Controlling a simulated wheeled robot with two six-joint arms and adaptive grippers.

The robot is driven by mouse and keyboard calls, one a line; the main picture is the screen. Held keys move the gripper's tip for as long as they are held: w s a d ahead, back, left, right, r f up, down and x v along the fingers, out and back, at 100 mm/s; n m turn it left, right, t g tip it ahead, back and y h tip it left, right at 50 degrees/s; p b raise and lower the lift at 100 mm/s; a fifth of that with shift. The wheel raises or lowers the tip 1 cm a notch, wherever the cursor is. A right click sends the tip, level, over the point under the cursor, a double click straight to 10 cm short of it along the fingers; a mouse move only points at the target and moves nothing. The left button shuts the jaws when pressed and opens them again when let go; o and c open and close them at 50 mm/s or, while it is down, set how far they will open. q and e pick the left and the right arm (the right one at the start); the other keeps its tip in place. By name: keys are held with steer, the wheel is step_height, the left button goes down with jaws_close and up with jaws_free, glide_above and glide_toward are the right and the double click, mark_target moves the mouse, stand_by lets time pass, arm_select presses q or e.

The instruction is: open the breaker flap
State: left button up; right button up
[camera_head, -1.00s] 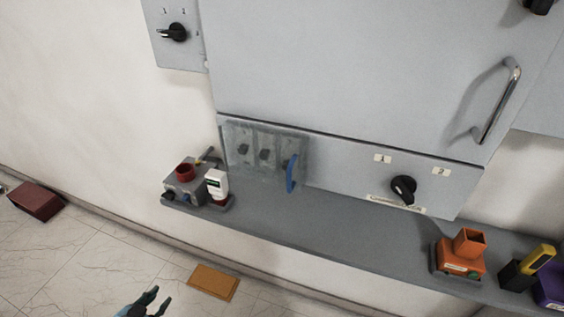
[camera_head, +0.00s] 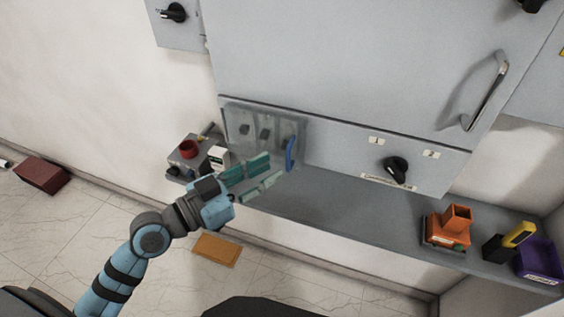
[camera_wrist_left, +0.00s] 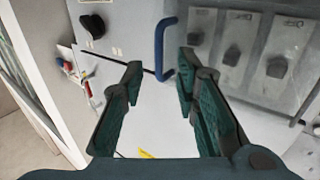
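The breaker flap (camera_head: 268,121) is a clear panel with a blue handle (camera_head: 290,153) on its right side, over several dark breaker switches on the grey cabinet. It looks closed. My left gripper (camera_head: 266,172) is open and empty, just below and in front of the flap, with its fingers pointing right toward the handle. In the left wrist view the blue handle (camera_wrist_left: 161,49) stands upright ahead of the gap between the open fingertips (camera_wrist_left: 160,68), apart from them. The flap (camera_wrist_left: 262,50) lies to its right there. My right gripper is not in view.
A grey shelf (camera_head: 335,215) runs under the cabinet. A grey tray with a red cup (camera_head: 188,149) and a white box (camera_head: 218,157) stands close to my left gripper. A black rotary knob (camera_head: 396,169) is right of the flap. Orange (camera_head: 447,228) and purple (camera_head: 537,258) holders are at right.

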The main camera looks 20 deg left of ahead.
mark_target(287, 161)
arm_select(q)
steer(key=x, duration=0.4)
steer(key=shift+w+d+p, duration=0.15)
steer(key=shift+d+p, duration=0.1)
steer(key=shift+p, duration=0.05)
steer(key=shift+a, duration=0.1)
steer(key=shift+c, duration=0.6)
jaws_close()
